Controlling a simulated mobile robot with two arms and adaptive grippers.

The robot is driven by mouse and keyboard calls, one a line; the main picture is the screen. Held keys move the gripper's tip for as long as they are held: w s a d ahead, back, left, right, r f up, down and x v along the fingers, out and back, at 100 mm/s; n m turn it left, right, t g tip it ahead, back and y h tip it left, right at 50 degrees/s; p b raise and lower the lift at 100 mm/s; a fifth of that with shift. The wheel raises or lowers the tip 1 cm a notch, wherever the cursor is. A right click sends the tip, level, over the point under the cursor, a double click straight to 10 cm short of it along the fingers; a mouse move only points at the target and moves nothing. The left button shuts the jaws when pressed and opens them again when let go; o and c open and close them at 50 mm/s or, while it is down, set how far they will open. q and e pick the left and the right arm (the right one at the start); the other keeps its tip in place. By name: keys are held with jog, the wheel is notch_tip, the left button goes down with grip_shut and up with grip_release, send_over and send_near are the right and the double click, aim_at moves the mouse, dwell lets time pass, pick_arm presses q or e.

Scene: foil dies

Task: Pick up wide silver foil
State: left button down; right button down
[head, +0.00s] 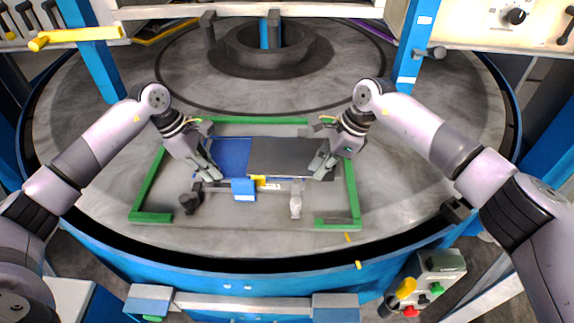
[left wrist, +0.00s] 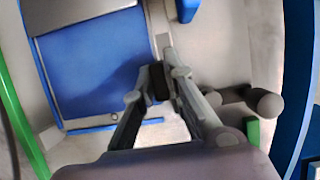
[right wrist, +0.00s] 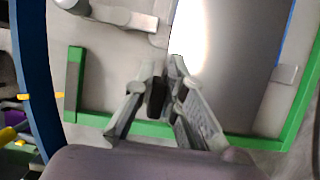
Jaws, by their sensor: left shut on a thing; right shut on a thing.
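The wide silver foil (head: 292,157) shows as a dark grey sheet lying flat inside the green frame, its left edge meeting a blue sheet (head: 228,155). In the right wrist view the foil (right wrist: 232,60) is shiny with a bright glare. My right gripper (head: 320,174) is shut on the foil's near right edge; the fingertips hide the grip. My left gripper (head: 212,174) is shut at the near left edge of the blue sheet, which also shows in the left wrist view (left wrist: 97,65). Whether the two sheets are joined, I cannot tell.
The green frame (head: 151,185) surrounds the sheets on a round grey table. In front of the sheets lies a bar with a blue block (head: 243,189), a dark knob (head: 190,203) and a pale handle (head: 296,203). Blue posts (head: 407,60) stand behind.

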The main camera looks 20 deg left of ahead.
jog(key=w+d, duration=0.1)
jog(key=d, duration=0.5)
jog(key=w+d, duration=0.2)
jog(key=d, duration=0.4)
jog(key=w+d, duration=0.1)
jog(key=d, duration=0.6)
jog(key=shift+w+r, duration=0.1)
jog(key=shift+w, duration=0.15)
notch_tip(320, 180, up, 7)
jog(key=shift+d, duration=0.35)
pick_arm(q)
jog(key=c, duration=1.6)
grip_release()
jog(key=shift+o, duration=0.2)
